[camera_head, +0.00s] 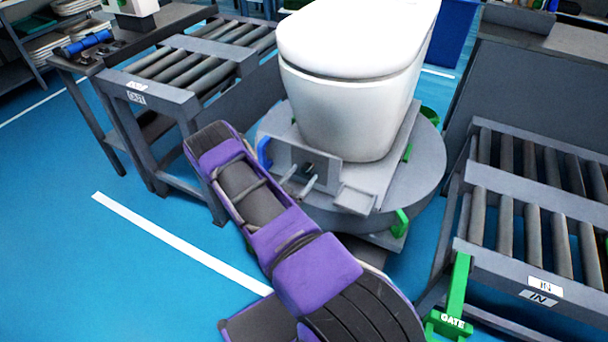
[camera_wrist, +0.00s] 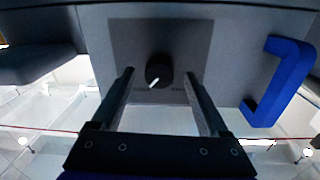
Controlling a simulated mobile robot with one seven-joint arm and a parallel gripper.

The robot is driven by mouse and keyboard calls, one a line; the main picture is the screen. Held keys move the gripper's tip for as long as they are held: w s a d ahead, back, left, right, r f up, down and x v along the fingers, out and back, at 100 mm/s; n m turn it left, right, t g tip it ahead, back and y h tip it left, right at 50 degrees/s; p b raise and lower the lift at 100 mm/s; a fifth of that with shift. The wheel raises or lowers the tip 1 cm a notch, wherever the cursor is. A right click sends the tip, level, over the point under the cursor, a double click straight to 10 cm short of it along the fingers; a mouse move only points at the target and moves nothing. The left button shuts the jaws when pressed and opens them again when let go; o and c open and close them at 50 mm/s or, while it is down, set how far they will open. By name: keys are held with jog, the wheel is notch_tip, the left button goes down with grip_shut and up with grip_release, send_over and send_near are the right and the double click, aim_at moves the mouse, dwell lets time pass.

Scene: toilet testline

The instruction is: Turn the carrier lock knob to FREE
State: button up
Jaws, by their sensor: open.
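The carrier lock knob (camera_wrist: 159,76) is a small black round knob with a white pointer mark, set on a grey plate on the carrier (camera_head: 375,188). In the wrist view the pointer slants to the lower left. Lettering beside the knob is too blurred to read. My gripper (camera_wrist: 159,72) is open, with one finger on each side of the knob and a visible gap on both sides. In the head view my gripper (camera_head: 299,180) is at the carrier's front plate (camera_head: 325,172), and the knob is too small to make out clearly.
A white toilet (camera_head: 345,110) stands on the carrier, on a round grey turntable (camera_head: 428,165). A blue handle (camera_wrist: 283,80) is on the plate's right in the wrist view. Roller conveyors stand left (camera_head: 185,75) and right (camera_head: 535,225), with a green gate post (camera_head: 456,290) at the right one.

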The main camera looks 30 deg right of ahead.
jog(key=shift+x, duration=0.8)
grip_shut()
